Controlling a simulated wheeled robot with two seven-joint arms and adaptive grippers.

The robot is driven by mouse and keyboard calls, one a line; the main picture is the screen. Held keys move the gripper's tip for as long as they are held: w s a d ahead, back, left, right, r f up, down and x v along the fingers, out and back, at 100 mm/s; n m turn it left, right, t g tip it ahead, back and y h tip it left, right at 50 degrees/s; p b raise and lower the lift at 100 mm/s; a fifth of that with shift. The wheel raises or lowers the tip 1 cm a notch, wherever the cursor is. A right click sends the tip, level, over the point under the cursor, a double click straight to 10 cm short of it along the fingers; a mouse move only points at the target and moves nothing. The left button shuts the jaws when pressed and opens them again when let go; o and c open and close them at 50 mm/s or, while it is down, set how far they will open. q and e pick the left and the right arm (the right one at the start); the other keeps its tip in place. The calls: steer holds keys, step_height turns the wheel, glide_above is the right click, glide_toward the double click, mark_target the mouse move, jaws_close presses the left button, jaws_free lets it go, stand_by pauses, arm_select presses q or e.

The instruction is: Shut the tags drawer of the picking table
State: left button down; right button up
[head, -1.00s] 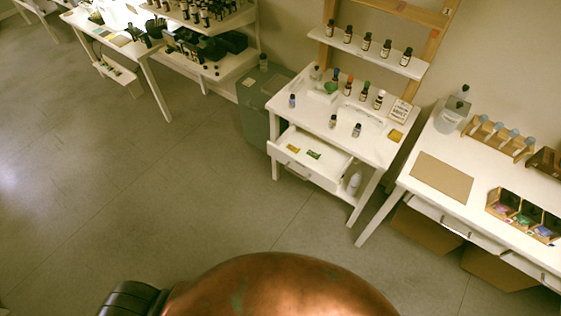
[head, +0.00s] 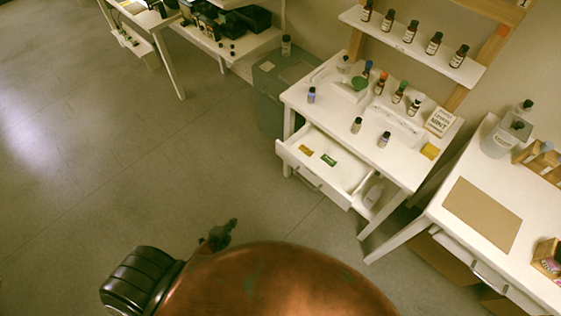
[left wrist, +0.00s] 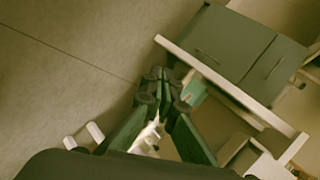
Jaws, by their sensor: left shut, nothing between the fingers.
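The white picking table (head: 440,145) stands right of centre in the head view. Its tags drawer (head: 346,199) is pulled out at the front, with a yellow tag (head: 306,150) and a green tag (head: 328,160) lying inside. The drawer's handle (head: 308,178) is on its front panel. My left gripper (head: 218,235) is low in the head view, apart from the drawer and to its lower left, over the floor. In the left wrist view its fingers (left wrist: 163,90) are shut with nothing between them. My right gripper is in neither view.
A grey-green bin (head: 272,95) stands left of the table. Another white table with a brown mat (head: 482,212) is at right. The floor before the drawer is clear.

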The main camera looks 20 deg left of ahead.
mark_target(283, 153)
arm_select(q)
steer(key=w+r+m+t+h+b, duration=0.2)
steer(key=w+r+m+t+b, duration=0.25)
steer(key=w+r+m, duration=0.5)
steer(key=w+d+r+m+t+h+b, duration=0.1)
steer(key=w+d+r+m+h+b, duration=0.2)
steer(key=r+m, duration=0.5)
steer(key=w+d+r+m+t+h+b, duration=0.1)
steer(key=d+r+m+t+h+b, duration=0.1)
steer(key=d+r+m+b, duration=0.4)
steer(key=shift+m+g, duration=0.25)
steer(key=shift+m, duration=0.4)
steer(key=w, duration=0.4)
steer(key=w+d+r, duration=0.1)
steer(key=w, duration=0.3)
steer(key=w+d+r+p, duration=0.1)
steer(key=w, duration=0.3)
steer(key=shift+w+r, duration=0.1)
steer(key=shift+r, duration=0.1)
steer(key=shift+w+d, duration=0.15)
steer(key=shift+w, duration=0.3)
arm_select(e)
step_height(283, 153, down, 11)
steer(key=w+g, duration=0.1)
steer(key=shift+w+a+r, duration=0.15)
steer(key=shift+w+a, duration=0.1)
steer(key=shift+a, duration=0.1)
